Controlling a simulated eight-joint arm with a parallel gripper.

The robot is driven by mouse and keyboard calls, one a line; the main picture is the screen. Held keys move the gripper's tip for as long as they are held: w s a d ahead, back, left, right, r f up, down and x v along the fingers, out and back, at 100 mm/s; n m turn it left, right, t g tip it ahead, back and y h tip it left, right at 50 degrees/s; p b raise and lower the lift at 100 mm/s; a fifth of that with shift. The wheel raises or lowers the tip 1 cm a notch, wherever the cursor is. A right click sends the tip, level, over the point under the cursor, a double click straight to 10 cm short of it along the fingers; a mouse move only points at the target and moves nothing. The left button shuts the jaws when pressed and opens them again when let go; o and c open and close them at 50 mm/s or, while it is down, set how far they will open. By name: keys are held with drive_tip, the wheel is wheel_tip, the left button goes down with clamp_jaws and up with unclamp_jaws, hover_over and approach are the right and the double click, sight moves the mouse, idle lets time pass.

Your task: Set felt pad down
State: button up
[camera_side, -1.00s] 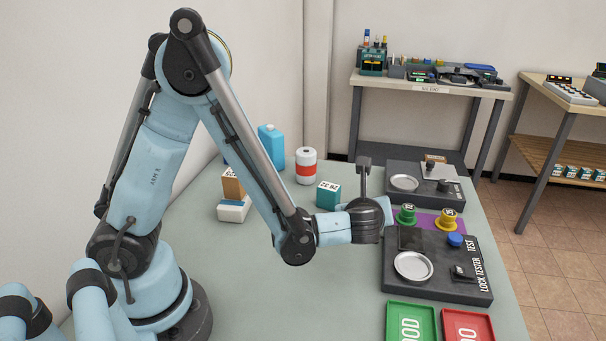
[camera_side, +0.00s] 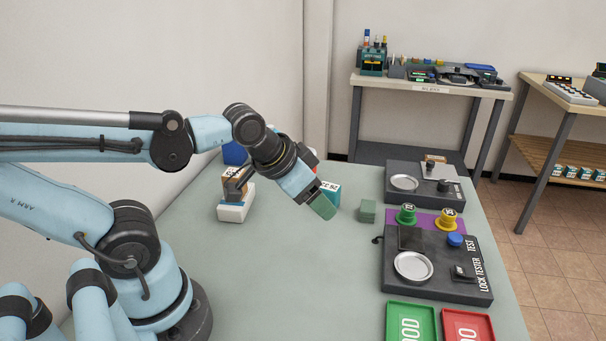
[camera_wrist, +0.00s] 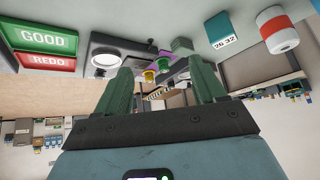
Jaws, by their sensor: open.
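A small grey-green block (camera_side: 367,210), which looks like the felt pad, sits on the table just left of the purple mat. It also shows in the wrist view (camera_wrist: 181,46), beyond the fingers and apart from them. My gripper (camera_side: 323,206) is to its left in the side view, tilted down to the right, with green fingers. In the wrist view my gripper (camera_wrist: 162,78) has its two fingers spread wide with nothing between them.
A teal box (camera_side: 331,192) stands partly behind my gripper. The lock tester (camera_side: 433,284) is at the right, with the green GOOD tray (camera_side: 402,311) and red REDO tray (camera_side: 465,321) in front. A red-and-white can (camera_wrist: 276,28) is near the box. The middle table is clear.

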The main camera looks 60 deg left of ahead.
drive_tip(key=shift+s+n, duration=0.2)
drive_tip(key=shift+n, duration=0.1)
